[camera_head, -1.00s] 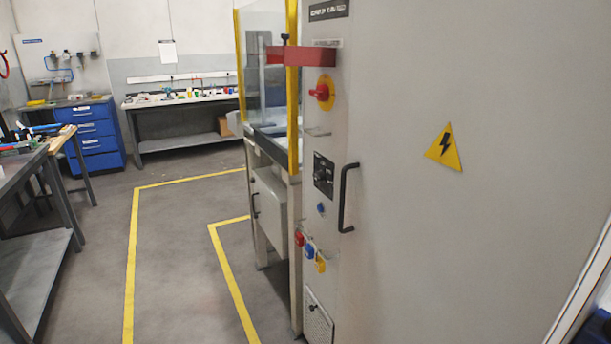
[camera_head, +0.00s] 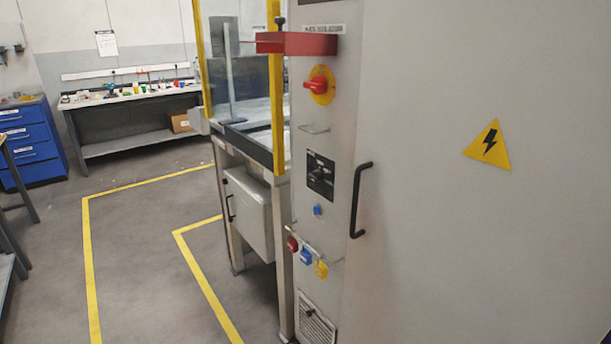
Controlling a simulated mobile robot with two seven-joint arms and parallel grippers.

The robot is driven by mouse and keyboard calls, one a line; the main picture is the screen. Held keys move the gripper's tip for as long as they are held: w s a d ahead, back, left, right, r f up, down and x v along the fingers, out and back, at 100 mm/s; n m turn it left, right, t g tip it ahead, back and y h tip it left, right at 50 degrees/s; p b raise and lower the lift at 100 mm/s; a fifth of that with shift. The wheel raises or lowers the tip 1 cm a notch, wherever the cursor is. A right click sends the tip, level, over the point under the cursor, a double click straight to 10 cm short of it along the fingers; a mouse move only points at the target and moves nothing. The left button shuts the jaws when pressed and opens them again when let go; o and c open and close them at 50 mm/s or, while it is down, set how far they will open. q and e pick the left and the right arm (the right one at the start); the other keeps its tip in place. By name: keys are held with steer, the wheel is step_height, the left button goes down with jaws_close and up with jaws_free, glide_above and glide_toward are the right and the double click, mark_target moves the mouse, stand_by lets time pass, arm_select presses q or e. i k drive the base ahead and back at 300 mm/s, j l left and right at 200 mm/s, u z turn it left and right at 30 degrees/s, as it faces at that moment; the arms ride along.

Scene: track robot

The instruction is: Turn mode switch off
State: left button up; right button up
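A tall grey electrical cabinet (camera_head: 430,250) fills the right half of the head view. On its narrow left face, a small black switch plate (camera_head: 320,176) with a dark knob sits at mid height; its markings are too small to read. Above it is a red rotary handle (camera_head: 316,86) on a yellow disc. Below the plate is a small blue knob or socket (camera_head: 317,210). I cannot tell for sure which of these is the mode switch. Neither of my grippers shows in the view.
A red bar (camera_head: 296,43) juts out left from the cabinet's top. A black door handle (camera_head: 358,200) sticks out. Red, blue and yellow sockets (camera_head: 306,257) sit low. A yellow-framed machine (camera_head: 277,100) adjoins left. Floor with yellow lines (camera_head: 140,260) is open at left.

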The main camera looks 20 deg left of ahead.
mark_target(316, 176)
steer(key=i+j+z, duration=0.15)
steer(key=j, duration=0.4)
steer(key=j+z, duration=0.1)
steer(key=j, duration=0.45)
steer(key=i+j+z, duration=0.15)
steer(key=j, duration=0.45)
steer(key=i+j+z, duration=0.15)
steer(key=j+z, duration=0.15)
steer(key=j, duration=1)
steer(key=j+z, duration=0.3)
steer(key=j, duration=0.95)
